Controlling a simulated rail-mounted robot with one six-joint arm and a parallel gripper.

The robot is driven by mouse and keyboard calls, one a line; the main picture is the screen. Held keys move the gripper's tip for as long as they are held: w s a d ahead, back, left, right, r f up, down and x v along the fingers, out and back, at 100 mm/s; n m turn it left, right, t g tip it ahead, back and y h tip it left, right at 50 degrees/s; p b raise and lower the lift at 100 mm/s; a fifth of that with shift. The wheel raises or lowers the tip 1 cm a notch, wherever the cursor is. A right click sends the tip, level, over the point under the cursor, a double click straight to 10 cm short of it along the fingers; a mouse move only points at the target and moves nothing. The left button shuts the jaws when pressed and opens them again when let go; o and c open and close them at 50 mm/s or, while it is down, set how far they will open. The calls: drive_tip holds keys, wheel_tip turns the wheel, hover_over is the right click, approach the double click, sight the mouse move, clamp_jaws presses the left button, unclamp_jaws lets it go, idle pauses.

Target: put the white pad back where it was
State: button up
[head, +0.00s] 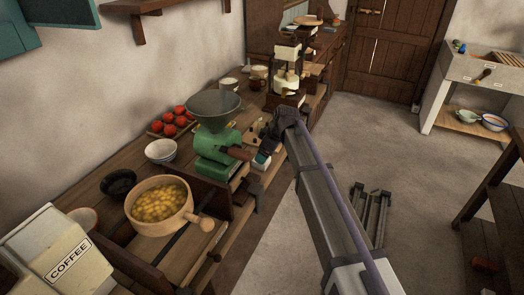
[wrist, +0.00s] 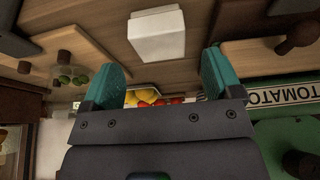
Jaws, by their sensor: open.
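The white pad (wrist: 157,35) is a small, pale, rectangular block. It lies on a wooden surface in the wrist view, at the top centre, ahead of my fingers. My gripper (wrist: 163,76) shows in the wrist view with its two teal fingertips wide apart and nothing between them. The pad appears beyond the fingertips, not held. In the head view my gripper (head: 264,154) is low beside the green grinder (head: 217,150), at the counter's front side. A small white patch shows by the fingers there; I cannot tell whether it is the pad.
A pot of yellow chunks (head: 158,205), a coffee tin (head: 62,255), white bowls (head: 161,150) and red tomatoes (head: 173,121) stand along the counter. A green surface marked TOMATO (wrist: 285,93) is close at right in the wrist view; a jar (wrist: 76,74) is at left.

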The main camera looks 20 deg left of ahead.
drive_tip(key=p+v, duration=0.4)
drive_tip(key=v, duration=0.3)
drive_tip(key=shift+p, duration=0.3)
drive_tip(key=s+d+m+h, duration=0.1)
drive_tip(key=s+d+m, duration=0.4)
drive_tip(key=d, duration=0.8)
drive_tip(key=s+d+m+h, duration=0.2)
drive_tip(key=s+d+m, duration=0.4)
drive_tip(key=s+d, duration=0.5)
drive_tip(key=s+d+f+m+h, duration=0.1)
drive_tip(key=s+d+m, duration=0.4)
drive_tip(key=s+d, duration=0.4)
drive_tip(key=d, duration=0.6)
drive_tip(key=shift+m+h, duration=0.3)
drive_tip(key=shift+m, duration=0.1)
drive_tip(key=shift+s+d, duration=0.1)
drive_tip(key=shift+d, duration=0.05)
